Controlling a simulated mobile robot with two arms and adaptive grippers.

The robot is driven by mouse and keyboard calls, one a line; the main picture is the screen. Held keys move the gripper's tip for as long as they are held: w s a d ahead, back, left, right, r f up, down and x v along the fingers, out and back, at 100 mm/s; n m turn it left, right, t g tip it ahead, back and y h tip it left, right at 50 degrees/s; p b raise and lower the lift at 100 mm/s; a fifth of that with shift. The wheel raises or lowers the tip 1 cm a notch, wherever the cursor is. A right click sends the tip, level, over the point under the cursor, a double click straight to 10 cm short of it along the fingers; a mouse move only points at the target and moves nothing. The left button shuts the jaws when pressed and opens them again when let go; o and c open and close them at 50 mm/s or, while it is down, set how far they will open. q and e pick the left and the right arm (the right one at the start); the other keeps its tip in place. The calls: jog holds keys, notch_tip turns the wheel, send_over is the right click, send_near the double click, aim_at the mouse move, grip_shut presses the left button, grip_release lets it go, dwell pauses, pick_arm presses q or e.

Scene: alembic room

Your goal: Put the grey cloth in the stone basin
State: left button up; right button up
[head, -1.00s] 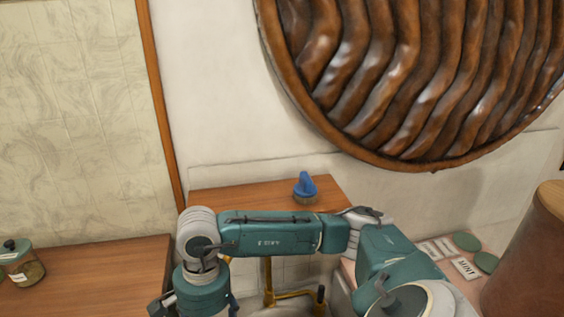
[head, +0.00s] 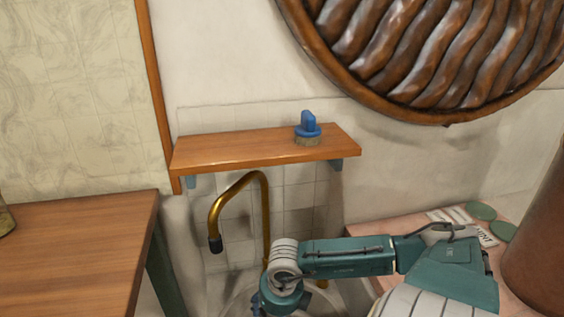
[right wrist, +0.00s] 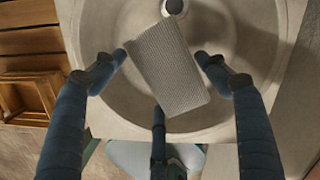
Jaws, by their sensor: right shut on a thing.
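In the right wrist view, the grey cloth (right wrist: 172,72) is a flat, woven rectangle between the fingers of my right gripper (right wrist: 161,58), which is shut on it. The round stone basin (right wrist: 98,28) lies behind the cloth, with its drain (right wrist: 174,6) at the top of that view. The cloth is over the bowl; I cannot tell how high or whether it touches. In the head view, only part of the basin (head: 236,297) shows, below the tap, and my right arm hides much of it. The cloth does not show there. My left gripper is in neither view.
A brass tap (head: 265,205) arches above the basin. A wooden shelf (head: 230,150) with a blue-handled brush (head: 308,128) is above it. A wooden counter (head: 70,245) is at left; a pink counter (head: 395,228) and brown container (head: 540,240) are at right.

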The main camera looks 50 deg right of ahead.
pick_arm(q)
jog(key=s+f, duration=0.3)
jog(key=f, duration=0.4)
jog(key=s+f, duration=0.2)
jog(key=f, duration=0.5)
pick_arm(e)
jog(key=shift+s+d+f+m, duration=0.15)
jog(key=shift+d+f+m, duration=0.3)
jog(key=shift+m, duration=0.05)
jog(key=shift+f, duration=0.4)
notch_tip(320, 180, down, 15)
jog(key=b, duration=0.4)
jog(key=shift+f, duration=0.1)
notch_tip(320, 180, down, 4)
jog(key=shift+r+b, duration=0.25)
jog(key=shift+b, duration=0.35)
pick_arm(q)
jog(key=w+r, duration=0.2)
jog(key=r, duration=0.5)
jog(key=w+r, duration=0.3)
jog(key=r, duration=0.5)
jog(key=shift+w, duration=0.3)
pick_arm(e)
jog(key=shift+f, duration=0.25)
